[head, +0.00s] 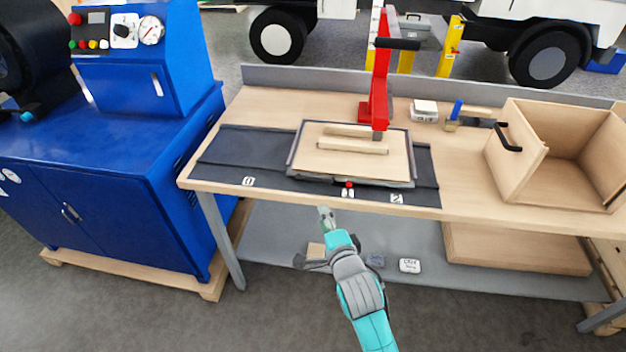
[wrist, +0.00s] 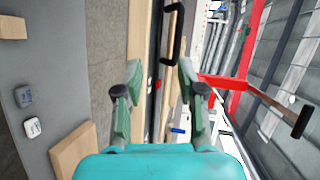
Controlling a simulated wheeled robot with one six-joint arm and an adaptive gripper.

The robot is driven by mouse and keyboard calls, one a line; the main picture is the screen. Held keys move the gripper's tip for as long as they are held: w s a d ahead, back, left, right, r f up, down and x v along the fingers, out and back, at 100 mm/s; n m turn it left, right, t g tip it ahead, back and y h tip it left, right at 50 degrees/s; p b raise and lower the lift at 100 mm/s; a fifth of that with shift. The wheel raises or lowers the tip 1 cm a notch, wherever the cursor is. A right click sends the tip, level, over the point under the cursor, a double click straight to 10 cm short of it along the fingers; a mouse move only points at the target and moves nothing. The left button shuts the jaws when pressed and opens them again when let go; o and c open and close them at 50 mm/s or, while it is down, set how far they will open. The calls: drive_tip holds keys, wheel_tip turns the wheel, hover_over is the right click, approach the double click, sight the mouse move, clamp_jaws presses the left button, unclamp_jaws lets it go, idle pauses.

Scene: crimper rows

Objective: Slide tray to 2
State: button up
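The tray (head: 300,150) has a grey rim and a wooden board with two wooden strips on it. It sits on a dark slide track (head: 230,155) marked 0, 1 and 2. A red marker (head: 349,184) at its front edge lines up with label 1 (head: 347,193), left of label 2 (head: 397,198). My gripper (head: 325,210) is in front of the bench edge, apart from the tray. In the wrist view my gripper (wrist: 159,68) is open, its fingers spread and empty. A black handle (wrist: 177,35) and the red marker (wrist: 157,85) show beyond the fingers.
A red press (head: 379,90) stands behind the tray, its column reaching the tray's back edge in the picture. Small items, including a white box (head: 410,265), lie on the lower shelf.

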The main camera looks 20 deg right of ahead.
sight(314, 181)
drive_tip(key=shift+m, duration=0.9)
drive_tip(key=r+x, duration=0.1)
drive_tip(key=x, duration=0.3)
drive_tip(key=r+x, duration=0.1)
drive_tip(key=x, duration=0.4)
drive_tip(key=r+x, duration=0.1)
drive_tip(key=x, duration=0.3)
drive_tip(key=shift+w+d+f, duration=0.1)
drive_tip(key=shift+w+d, duration=0.25)
drive_tip(key=shift+w, duration=0.25)
clamp_jaws()
